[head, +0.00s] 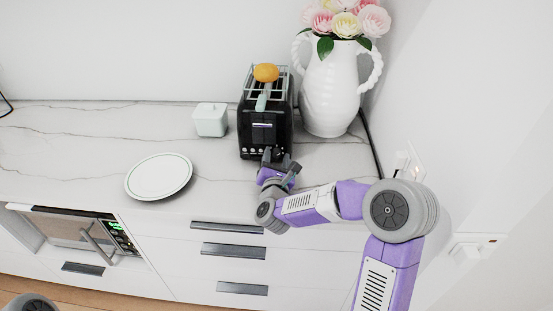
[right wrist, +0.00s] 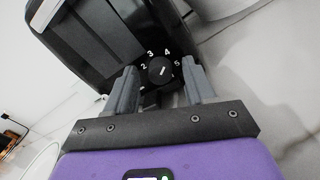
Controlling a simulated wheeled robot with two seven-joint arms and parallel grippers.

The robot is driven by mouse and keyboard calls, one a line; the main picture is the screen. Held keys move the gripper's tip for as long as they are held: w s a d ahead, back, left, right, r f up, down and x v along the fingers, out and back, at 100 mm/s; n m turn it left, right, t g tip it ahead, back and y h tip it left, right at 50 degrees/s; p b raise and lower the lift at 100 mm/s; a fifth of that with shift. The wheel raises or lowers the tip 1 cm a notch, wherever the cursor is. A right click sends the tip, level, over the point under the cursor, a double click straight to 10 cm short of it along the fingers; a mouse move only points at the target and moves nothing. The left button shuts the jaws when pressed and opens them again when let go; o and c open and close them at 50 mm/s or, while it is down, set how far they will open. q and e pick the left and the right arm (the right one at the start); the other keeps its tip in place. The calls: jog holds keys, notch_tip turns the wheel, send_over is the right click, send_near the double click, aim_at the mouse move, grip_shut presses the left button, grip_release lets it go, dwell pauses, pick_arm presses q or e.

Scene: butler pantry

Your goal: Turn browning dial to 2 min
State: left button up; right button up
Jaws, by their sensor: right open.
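The black toaster (head: 265,115) stands on the counter, with an orange-yellow item (head: 266,72) resting on its top rack. Its browning dial (right wrist: 160,69) shows in the right wrist view as a round black knob with a white mark; the numbers 2, 3, 4 and 5 are around it. The mark slants up and to the right, toward the 4. My right gripper (head: 279,158) is in front of the toaster's lower front. In the right wrist view the open fingers (right wrist: 160,85) stand on either side of the dial; I cannot tell whether they touch it. My left gripper is not in view.
A white vase with flowers (head: 330,92) stands right of the toaster, near the wall. A small pale box (head: 210,120) sits to its left, and a round white plate (head: 159,176) lies in front. Drawers (head: 234,250) are below.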

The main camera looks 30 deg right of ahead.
grip_shut()
jog(key=shift+n, duration=0.5)
jog(key=n, duration=0.4)
jog(key=shift+a+n+b, duration=0.1)
jog(key=shift+n+b, duration=0.2)
jog(key=shift+b, duration=0.05)
jog(key=n, duration=0.5)
jog(key=shift+g, duration=0.3)
jog(key=n, duration=0.5)
jog(key=shift+w+a+n, duration=0.1)
jog(key=shift+n, duration=0.2)
jog(key=n, duration=0.4)
jog(key=shift+n+h, duration=0.3)
jog(key=shift+n, duration=0.1)
